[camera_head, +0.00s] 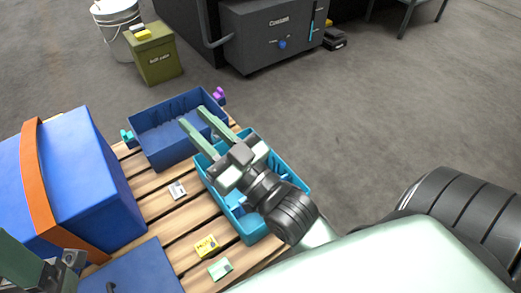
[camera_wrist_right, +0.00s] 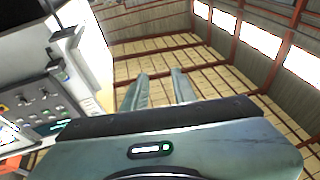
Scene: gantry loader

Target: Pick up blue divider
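A dark blue bin (camera_head: 160,152) stands at the far end of the wooden pallet, with ridged inner walls. A teal crate (camera_head: 297,183) is nearer, with blue pieces (camera_head: 236,203) inside, partly hidden by my right arm. I cannot tell which blue piece is the divider. My right gripper (camera_head: 192,116) is open above the teal crate, its pale green fingers reaching over the dark blue bin in the picture. The right wrist view shows the fingers (camera_wrist_right: 158,76) apart with nothing between them. A part of my left gripper or arm shows at the lower left edge; its fingertips are not clear.
A large blue case (camera_head: 85,165) with an orange strap fills the left. Small yellow (camera_head: 206,246) and green (camera_head: 221,268) cards lie on the pallet (camera_head: 150,186). An olive bin (camera_head: 156,58), a white bucket (camera_head: 117,22) and a dark cabinet (camera_head: 268,35) stand behind.

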